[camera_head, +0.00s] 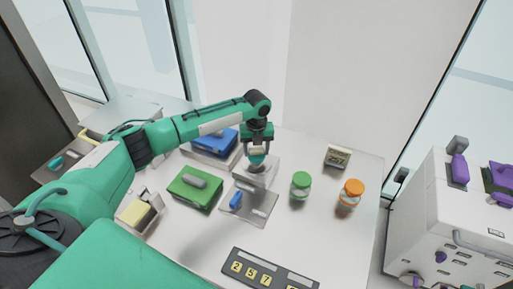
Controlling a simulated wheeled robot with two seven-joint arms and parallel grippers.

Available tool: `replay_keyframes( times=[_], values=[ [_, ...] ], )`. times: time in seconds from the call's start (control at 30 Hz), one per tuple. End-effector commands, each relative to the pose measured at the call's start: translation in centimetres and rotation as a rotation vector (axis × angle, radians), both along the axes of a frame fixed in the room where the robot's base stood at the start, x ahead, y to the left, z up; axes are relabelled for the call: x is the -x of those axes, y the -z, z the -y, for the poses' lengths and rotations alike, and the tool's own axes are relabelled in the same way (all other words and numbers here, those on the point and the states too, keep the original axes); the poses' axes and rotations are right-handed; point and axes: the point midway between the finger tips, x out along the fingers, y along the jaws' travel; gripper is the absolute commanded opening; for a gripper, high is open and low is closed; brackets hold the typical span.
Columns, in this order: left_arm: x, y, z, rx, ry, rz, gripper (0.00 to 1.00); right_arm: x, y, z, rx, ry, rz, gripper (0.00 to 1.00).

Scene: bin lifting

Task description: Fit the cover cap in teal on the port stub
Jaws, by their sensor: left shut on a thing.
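The teal cover cap (257,161) is between the fingers of my left gripper (257,152), which points straight down over the middle of the table. My left gripper is shut on the cap. Directly below the cap is a pale block (262,176) at the back of a grey plate (262,203). I cannot make out the port stub; it may be hidden under the cap, and I cannot tell whether the cap touches anything below. My right gripper is not in view.
A green box (195,190) and a blue box (213,142) lie to the left. A small blue piece (236,200) lies on the plate. Green-lidded (301,184) and orange-lidded (351,192) jars stand right. A dark number panel (265,270) is in front.

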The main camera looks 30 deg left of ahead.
Motion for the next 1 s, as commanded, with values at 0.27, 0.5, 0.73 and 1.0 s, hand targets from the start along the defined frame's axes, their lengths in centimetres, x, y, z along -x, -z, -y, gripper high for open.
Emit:
replay_keyframes(
  times=[0.27, 0.5, 0.73, 1.0],
  values=[
    [0.0, 0.02, 0.0, 0.0, 0.0, 0.0, 0.34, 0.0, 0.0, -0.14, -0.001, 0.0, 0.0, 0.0],
    [0.01, 0.11, 0.0, 0.0, 0.0, 0.0, 0.34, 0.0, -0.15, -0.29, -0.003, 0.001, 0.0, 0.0],
    [0.03, 0.38, -0.01, 0.001, -0.001, -0.001, 0.34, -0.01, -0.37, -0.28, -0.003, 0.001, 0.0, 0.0],
    [0.01, 0.41, 0.0, 0.0, 0.0, 0.0, 0.67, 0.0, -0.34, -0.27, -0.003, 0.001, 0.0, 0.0]
  ],
)
